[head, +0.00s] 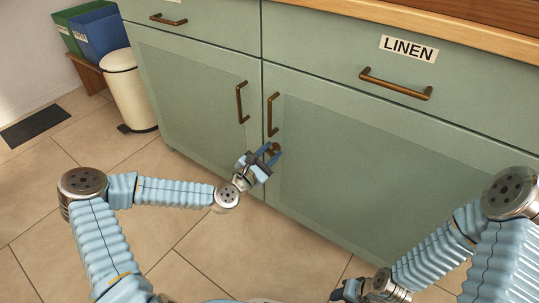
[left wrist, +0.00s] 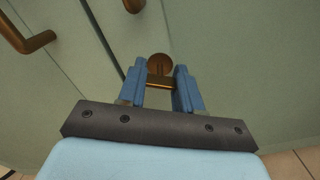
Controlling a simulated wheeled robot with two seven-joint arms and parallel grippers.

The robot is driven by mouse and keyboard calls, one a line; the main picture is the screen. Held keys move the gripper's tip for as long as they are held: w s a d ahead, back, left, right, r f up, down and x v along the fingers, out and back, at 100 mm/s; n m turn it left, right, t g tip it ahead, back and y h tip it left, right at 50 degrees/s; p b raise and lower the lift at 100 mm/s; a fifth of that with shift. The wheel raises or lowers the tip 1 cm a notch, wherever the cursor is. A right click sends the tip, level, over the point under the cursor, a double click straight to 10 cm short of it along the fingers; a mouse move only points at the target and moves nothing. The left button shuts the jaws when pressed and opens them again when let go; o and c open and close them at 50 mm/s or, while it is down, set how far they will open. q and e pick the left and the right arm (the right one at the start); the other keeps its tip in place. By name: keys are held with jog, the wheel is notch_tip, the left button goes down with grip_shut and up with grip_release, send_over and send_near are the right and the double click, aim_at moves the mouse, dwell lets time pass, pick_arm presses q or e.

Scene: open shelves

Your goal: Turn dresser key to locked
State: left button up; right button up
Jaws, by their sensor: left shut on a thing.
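The green dresser (head: 340,160) fills the middle and right of the head view. A small bronze key (left wrist: 160,82) sits at the round lock plate (left wrist: 159,62) on a lower door, just below the door handles. My left gripper (head: 269,153) is at the lock, shut on the key; it also shows in the left wrist view (left wrist: 161,88), with one blue finger on each side of the key. The fingers partly hide the key in the head view. My right gripper (head: 345,291) is low at the bottom edge, away from the dresser, its fingers unclear.
Two vertical bronze handles (head: 242,102) (head: 272,114) stand close above my left gripper. A drawer marked LINEN (head: 408,49) is above. A cream bin (head: 128,90) and green and blue boxes (head: 101,33) stand at left.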

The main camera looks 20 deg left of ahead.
pick_arm(q)
jog(key=m+b, duration=0.1)
jog(key=m, duration=0.5)
jog(key=shift+f+m+b, duration=0.1)
jog(key=shift+m+b, duration=0.2)
jog(key=m+b, duration=0.2)
jog(key=m, duration=0.4)
dwell(0.3)
jog(key=o, duration=1)
jog(key=shift+o, duration=0.2)
